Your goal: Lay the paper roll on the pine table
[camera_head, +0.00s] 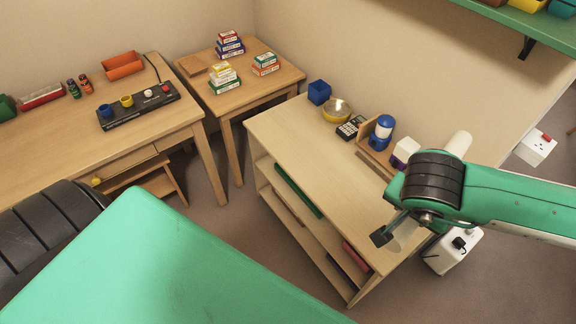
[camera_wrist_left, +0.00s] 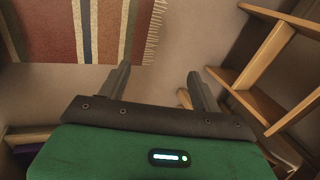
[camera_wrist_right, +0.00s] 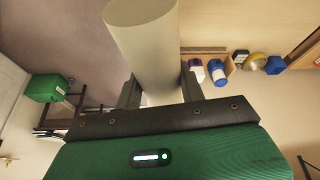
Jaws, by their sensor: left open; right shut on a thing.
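The paper roll (camera_wrist_right: 145,45) is a plain white cylinder. My right gripper (camera_wrist_right: 160,92) is shut on it, and the roll sticks out well past the fingers. In the head view the roll's pale end (camera_head: 458,143) shows above my right wrist, at the right end of a low light-wood shelf unit (camera_head: 290,135). A small light-wood table (camera_head: 235,98) stands in the back corner. Which light-wood piece is the pine table I cannot tell by looks. My left gripper (camera_wrist_left: 160,85) is open and empty; in the head view it is hidden behind my green arm.
Stacked small boxes (camera_head: 224,78) stand on the small table. A desk (camera_head: 60,140) stands left. A striped rug (camera_wrist_left: 85,30) lies on the floor.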

